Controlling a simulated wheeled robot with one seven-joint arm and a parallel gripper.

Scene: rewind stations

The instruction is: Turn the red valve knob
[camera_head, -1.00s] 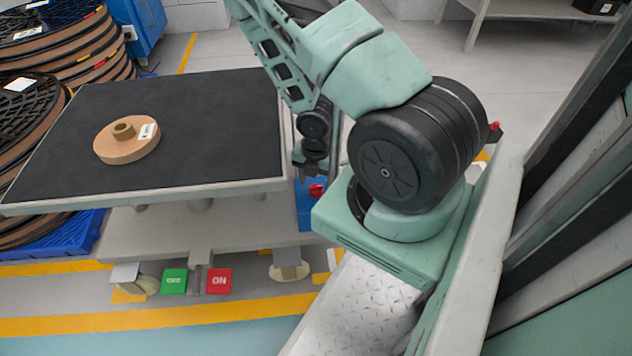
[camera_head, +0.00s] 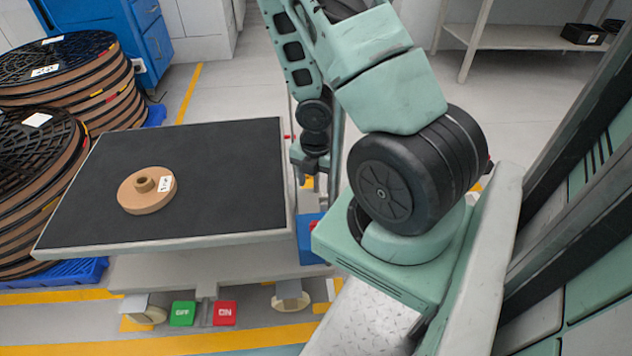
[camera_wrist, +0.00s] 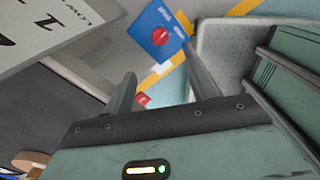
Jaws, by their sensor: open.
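The red valve knob (camera_wrist: 160,37) is round and sits on a blue panel (camera_wrist: 150,22) with white markings, near the top middle of the wrist view. My gripper (camera_wrist: 160,62) is open and empty, and in the picture the knob lies just beyond and between its fingertips. The fingers are apart from the knob; the exact distance is hard to tell. In the head view the blue panel (camera_head: 305,245) is beside the table's right end, partly hidden by my arm's base, and only a little of the knob shows.
A dark-topped table (camera_head: 215,190) carries a tan flanged disc (camera_head: 147,192). Green (camera_head: 182,314) and red (camera_head: 224,313) buttons are below it. Stacked reels (camera_head: 60,85) stand at left. A shelf (camera_head: 520,38) is at the back right. The floor beyond the table is open.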

